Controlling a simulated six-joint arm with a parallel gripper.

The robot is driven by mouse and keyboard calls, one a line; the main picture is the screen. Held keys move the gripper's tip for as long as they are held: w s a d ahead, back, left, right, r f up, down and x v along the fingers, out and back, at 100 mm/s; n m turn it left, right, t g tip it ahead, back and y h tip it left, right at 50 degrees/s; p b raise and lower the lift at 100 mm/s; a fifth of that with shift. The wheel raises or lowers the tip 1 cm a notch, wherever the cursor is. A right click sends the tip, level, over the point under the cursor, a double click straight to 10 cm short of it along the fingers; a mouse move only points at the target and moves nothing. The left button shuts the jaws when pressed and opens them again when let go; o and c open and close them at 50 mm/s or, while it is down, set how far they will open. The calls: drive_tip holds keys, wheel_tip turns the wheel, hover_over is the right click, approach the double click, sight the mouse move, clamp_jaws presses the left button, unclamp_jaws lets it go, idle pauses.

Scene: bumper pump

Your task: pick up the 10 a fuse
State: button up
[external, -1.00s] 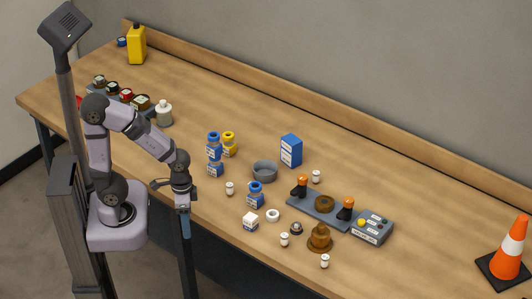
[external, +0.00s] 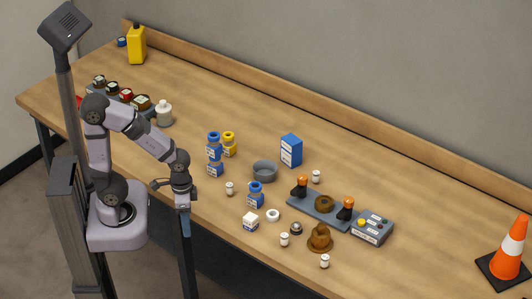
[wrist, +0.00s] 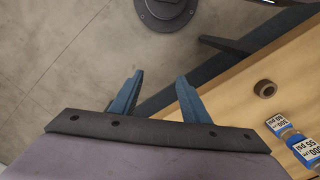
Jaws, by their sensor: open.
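No label reading 10 A can be made out in either view. Several small white capped cylinders that may be fuses stand on the bench in the external view: one at the left (external: 229,188), one behind the grey plate (external: 316,176), and two near the front edge, (external: 284,239) and (external: 325,261). I cannot tell which, if any, is the 10 A fuse. My gripper (external: 184,222) hangs pointing down at the front edge of the bench, left of these cylinders. In the wrist view my gripper (wrist: 160,76) is open, with nothing between its blue fingers.
Blue labelled parts (external: 255,195), a grey ring (external: 264,171), a brown domed part (external: 320,238) and a grey plate with orange-topped posts (external: 318,211) crowd the bench (external: 400,190). A control box (external: 373,227) and an orange cone (external: 511,248) stand right.

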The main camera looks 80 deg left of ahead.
drive_tip(key=t+h+b, duration=0.1)
drive_tip(key=t+b, duration=0.7)
drive_tip(key=t, duration=0.3)
approach(302, 270)
drive_tip(key=w+a+f, duration=0.2)
drive_tip(key=a, duration=0.1)
drive_tip(key=shift+a+f, duration=0.1)
drive_tip(key=w+d+t+b, duration=0.1)
drive_tip(key=w, duration=0.1)
drive_tip(key=w+d+t+b, duration=0.1)
drive_tip(key=w+t, duration=0.1)
drive_tip(key=w+d+t+y+b, duration=0.1)
drive_tip(key=shift+w+d+t, duration=0.2)
drive_tip(key=shift+w+t, duration=0.1)
drive_tip(key=shift+w, duration=0.1)
drive_tip(key=shift+w+d+t, duration=0.15)
drive_tip(key=shift+d+t, duration=0.05)
drive_tip(key=shift+t, duration=0.3)
drive_tip(key=shift+d+r+n+t+y+b, duration=0.3)
drive_tip(key=shift+t+y+b, duration=0.2)
drive_tip(key=shift+t, duration=0.2)
drive_tip(key=shift+r, duration=0.1)
drive_tip(key=shift+w+a+r, duration=0.1)
